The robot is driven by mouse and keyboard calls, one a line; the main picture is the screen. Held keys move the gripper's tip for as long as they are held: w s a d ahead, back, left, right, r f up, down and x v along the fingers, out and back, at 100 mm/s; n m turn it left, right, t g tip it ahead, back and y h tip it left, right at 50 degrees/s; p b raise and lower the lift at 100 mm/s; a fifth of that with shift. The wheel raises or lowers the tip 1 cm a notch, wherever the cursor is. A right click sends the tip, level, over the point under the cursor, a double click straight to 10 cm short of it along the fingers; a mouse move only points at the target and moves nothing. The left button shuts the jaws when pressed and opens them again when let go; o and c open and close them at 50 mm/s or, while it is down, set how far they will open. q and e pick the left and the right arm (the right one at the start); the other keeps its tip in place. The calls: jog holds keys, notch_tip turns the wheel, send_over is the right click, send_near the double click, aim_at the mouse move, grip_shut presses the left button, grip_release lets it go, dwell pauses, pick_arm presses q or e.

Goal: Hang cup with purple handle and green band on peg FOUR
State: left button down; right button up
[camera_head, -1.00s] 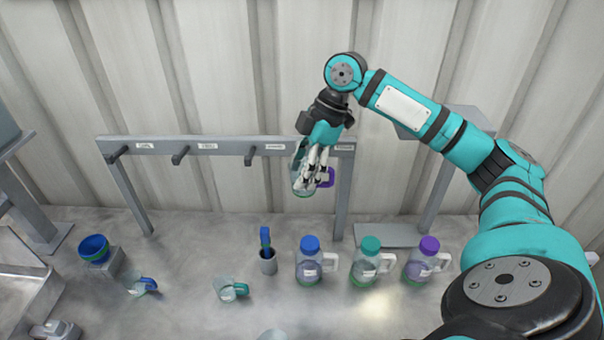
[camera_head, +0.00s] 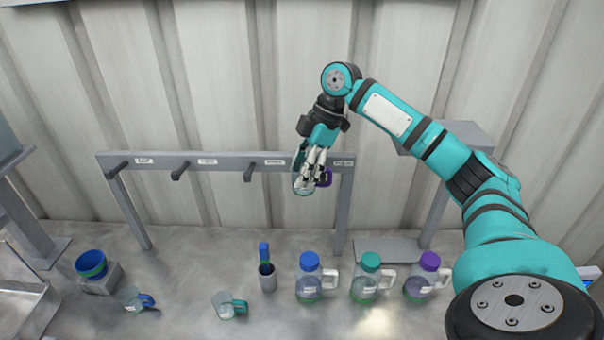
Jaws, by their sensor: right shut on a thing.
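My right gripper (camera_head: 313,172) is shut on a clear cup (camera_head: 302,187) with a purple handle (camera_head: 325,178) and a green band at its lower edge. The cup is in front of the right end of the grey peg rack (camera_head: 222,157). Three dark pegs show to its left, the nearest being a bare peg (camera_head: 249,173). The rightmost label (camera_head: 343,163) is too small to read surely. Any peg behind the gripper and cup is hidden, so I cannot tell whether the handle touches one. My left gripper is not in view.
On the table below stand bottles with blue (camera_head: 309,261), teal (camera_head: 371,260) and purple (camera_head: 430,260) lids.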

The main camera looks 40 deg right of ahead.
jog(key=shift+w+d+f, duration=0.25)
jog(key=shift+w+d, duration=0.65)
jog(key=shift+w, duration=0.15)
jog(key=o, duration=1.1)
jog(key=shift+c, duration=0.2)
jog(key=o, duration=0.6)
jog(key=shift+r, duration=0.1)
jog(key=shift+s, duration=0.1)
